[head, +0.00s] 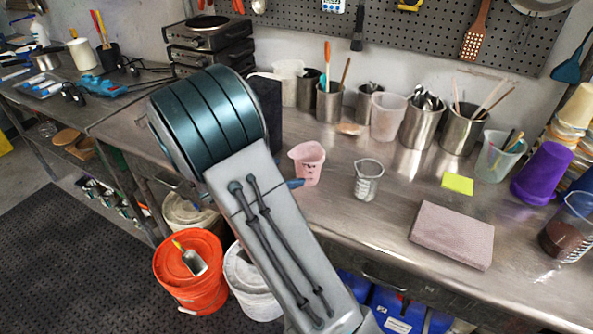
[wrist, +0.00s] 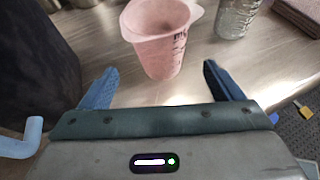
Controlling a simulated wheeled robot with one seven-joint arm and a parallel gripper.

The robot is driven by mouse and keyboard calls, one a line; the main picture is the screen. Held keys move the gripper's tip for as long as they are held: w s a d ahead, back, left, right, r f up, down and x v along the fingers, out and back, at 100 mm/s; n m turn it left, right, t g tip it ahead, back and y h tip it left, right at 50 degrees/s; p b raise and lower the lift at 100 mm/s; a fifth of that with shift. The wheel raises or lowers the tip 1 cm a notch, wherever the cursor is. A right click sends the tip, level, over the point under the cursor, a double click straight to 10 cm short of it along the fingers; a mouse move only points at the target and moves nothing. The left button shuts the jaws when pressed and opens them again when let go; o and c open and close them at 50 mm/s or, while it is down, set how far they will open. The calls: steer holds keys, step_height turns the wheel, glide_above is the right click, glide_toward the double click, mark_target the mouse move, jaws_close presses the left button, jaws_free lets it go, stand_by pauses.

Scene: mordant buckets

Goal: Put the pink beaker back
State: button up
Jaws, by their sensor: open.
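The pink beaker (head: 308,163) stands upright on the metal counter, near its front edge. It has dark markings on its side and a pouring lip. In the wrist view the pink beaker (wrist: 160,42) is just beyond the gap between my fingers, apart from them. My gripper (wrist: 155,85) is open and empty, with its two blue fingers spread wide. In the head view my arm hides most of the gripper, and only a blue fingertip shows beside the beaker.
A clear beaker (head: 368,180) stands right of the pink one. A folded pink cloth (head: 452,235) and a yellow note (head: 457,183) lie farther right. Metal canisters (head: 329,102) and a translucent cup (head: 387,117) line the back. An orange bucket (head: 190,272) stands on the floor.

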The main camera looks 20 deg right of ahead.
steer(key=v, duration=0.3)
steer(key=shift+s+a+r, duration=0.1)
steer(key=shift+a+r, duration=0.05)
steer(key=shift+a, duration=0.2)
steer(key=shift+s+a+r, duration=0.1)
steer(key=shift+s, duration=0.1)
steer(key=s+d+r+m+g+y, duration=0.25)
steer(key=s+m+y, duration=0.25)
steer(key=s+m, duration=0.5)
steer(key=s+a+r+m+t+y, duration=0.1)
steer(key=s+a+r+m+y, duration=0.1)
steer(key=s+a+m+y, duration=0.1)
steer(key=s+a+r+m+t+y, duration=0.1)
steer(key=s+a+m+y, duration=0.3)
steer(key=s+m, duration=0.4)
steer(key=shift+s+a+r+y, duration=0.25)
steer(key=shift+s+r+y, duration=0.15)
steer(key=shift+s+r, duration=0.45)
